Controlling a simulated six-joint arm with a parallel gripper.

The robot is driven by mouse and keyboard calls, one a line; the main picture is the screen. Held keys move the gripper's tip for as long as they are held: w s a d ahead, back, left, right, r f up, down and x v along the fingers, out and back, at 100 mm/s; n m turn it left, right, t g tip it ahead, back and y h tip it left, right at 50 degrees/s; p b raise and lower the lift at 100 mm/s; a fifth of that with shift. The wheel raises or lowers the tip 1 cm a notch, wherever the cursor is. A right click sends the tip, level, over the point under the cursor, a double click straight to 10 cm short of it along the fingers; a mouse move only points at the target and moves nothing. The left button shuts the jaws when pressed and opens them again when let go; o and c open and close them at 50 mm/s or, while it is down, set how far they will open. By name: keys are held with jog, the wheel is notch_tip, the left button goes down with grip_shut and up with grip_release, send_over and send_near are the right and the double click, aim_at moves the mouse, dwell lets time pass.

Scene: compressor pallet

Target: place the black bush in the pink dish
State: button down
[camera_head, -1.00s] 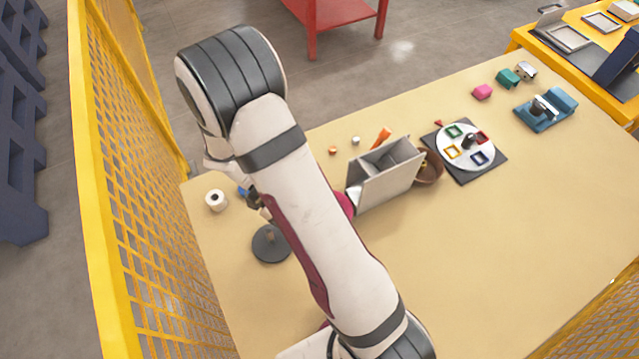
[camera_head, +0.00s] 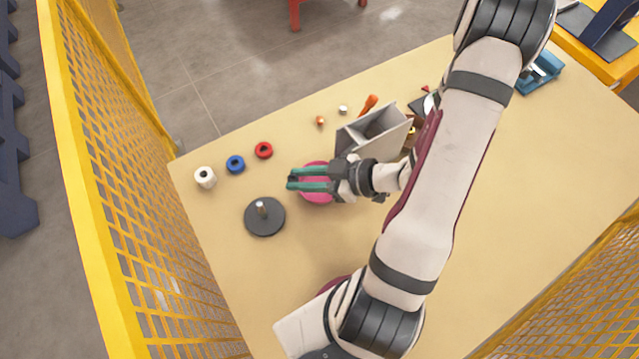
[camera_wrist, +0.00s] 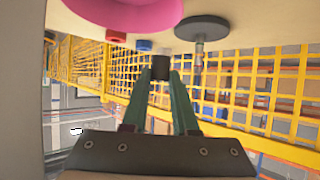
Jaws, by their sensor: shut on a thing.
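My gripper (camera_head: 292,184) has green fingers and reaches left across the pink dish (camera_head: 318,198) in the head view. In the wrist view my gripper (camera_wrist: 160,72) is shut on the black bush (camera_wrist: 160,66), a small dark piece between the fingertips. The fingers cover part of the dish in the head view. The fingertips are near the dish's left edge there. The dish also shows at the top of the wrist view (camera_wrist: 125,12), apart from the bush.
A dark round base with an upright peg (camera_head: 265,218) stands left of the dish. White (camera_head: 205,178), blue (camera_head: 236,165) and red (camera_head: 263,150) rings lie behind it. A grey divided bin (camera_head: 375,135) stands right of the dish. The front table area is clear.

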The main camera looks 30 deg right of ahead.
jog(key=d+f+m+h, duration=0.1)
jog(key=d+f+m+t+h, duration=0.1)
jog(key=d, duration=0.1)
jog(key=d+f+m+t+h, duration=0.1)
jog(key=d+m, duration=0.1)
jog(key=shift+s+f, duration=0.1)
jog(key=shift+s, duration=0.2)
jog(key=shift+f+h, duration=0.3)
jog(key=shift+f, duration=1)
jog(key=c, duration=1)
grip_release()
jog(key=shift+o, duration=0.2)
